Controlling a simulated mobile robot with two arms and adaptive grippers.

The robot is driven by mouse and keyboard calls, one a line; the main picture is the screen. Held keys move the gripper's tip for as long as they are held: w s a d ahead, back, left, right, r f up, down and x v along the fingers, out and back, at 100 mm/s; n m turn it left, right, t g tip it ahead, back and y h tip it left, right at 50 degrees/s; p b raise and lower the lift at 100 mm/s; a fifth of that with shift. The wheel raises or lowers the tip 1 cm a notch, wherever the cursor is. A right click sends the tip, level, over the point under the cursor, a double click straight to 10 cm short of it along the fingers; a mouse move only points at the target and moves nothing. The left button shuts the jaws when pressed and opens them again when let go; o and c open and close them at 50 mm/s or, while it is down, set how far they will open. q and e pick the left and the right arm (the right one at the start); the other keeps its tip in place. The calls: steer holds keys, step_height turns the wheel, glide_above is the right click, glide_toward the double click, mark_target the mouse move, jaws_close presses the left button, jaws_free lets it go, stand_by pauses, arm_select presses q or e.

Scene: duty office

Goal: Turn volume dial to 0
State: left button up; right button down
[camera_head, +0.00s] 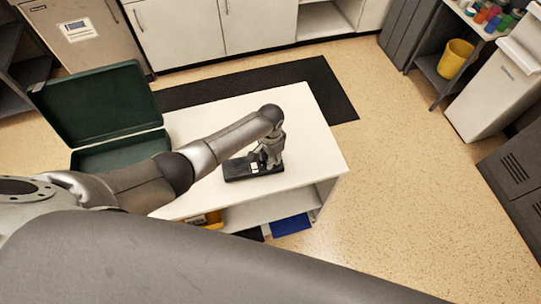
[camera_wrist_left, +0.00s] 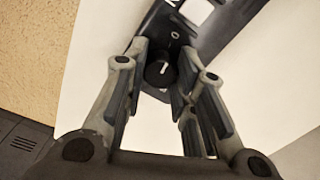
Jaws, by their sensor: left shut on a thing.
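The black radio-like device (camera_head: 238,170) lies on the white table. My left gripper (camera_head: 266,157) reaches down over its right end. In the left wrist view the device's dark body (camera_wrist_left: 222,30) runs toward the top right. Its round black volume dial (camera_wrist_left: 160,70), with a white pointer line, sits between the fingers of my left gripper (camera_wrist_left: 160,84). The fingers are closed on the dial's sides. In the head view the dial is hidden by the gripper. My right gripper is not in view.
The white table (camera_head: 322,150) has bare top around the device. An open green case (camera_head: 100,107) stands at its left end. Blue and yellow items are on the shelf below. A black mat (camera_head: 325,85) lies behind. A yellow bin (camera_head: 455,58) is at right.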

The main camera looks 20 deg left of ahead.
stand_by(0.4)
arm_select(q)
steer(key=o, duration=0.8)
steer(key=shift+r, duration=0.1)
step_height(320, 180, up, 12)
stand_by(0.6)
